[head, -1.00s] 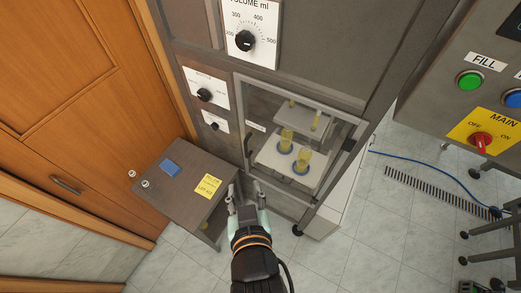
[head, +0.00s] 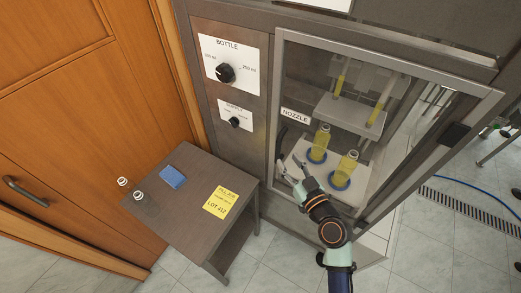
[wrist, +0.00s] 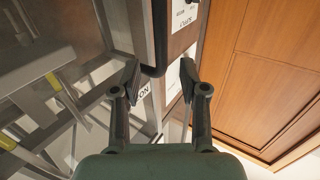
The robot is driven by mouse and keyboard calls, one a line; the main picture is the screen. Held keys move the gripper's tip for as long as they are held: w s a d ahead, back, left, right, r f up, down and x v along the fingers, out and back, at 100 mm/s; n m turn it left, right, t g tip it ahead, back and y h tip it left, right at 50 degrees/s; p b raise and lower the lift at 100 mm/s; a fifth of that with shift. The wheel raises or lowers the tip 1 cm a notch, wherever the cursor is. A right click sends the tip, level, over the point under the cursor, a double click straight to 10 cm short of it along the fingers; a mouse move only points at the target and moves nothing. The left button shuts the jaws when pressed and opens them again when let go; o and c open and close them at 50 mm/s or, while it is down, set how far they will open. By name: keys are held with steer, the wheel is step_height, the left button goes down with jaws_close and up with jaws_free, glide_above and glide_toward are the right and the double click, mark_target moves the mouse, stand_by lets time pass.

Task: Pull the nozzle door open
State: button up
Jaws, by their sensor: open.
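The nozzle door is a clear panel in a grey metal frame (head: 390,52) on the filling machine. It looks shut, and a NOZZLE label (head: 295,115) is on its left side. Its dark curved handle (head: 281,143) is at the left edge of the door. My gripper (head: 290,164) is open and empty at the lower end of the handle. In the wrist view the dark handle (wrist: 159,35) reaches down between the spread fingers of my gripper (wrist: 160,72). I cannot tell whether a finger touches it.
Two yellow-filled bottles (head: 320,143) stand on blue rings behind the door.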

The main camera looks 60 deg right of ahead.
mark_target(278, 147)
steer(key=x, duration=0.7)
steer(key=shift+w+d+r, duration=0.1)
steer(key=shift+w, duration=0.05)
jaws_close()
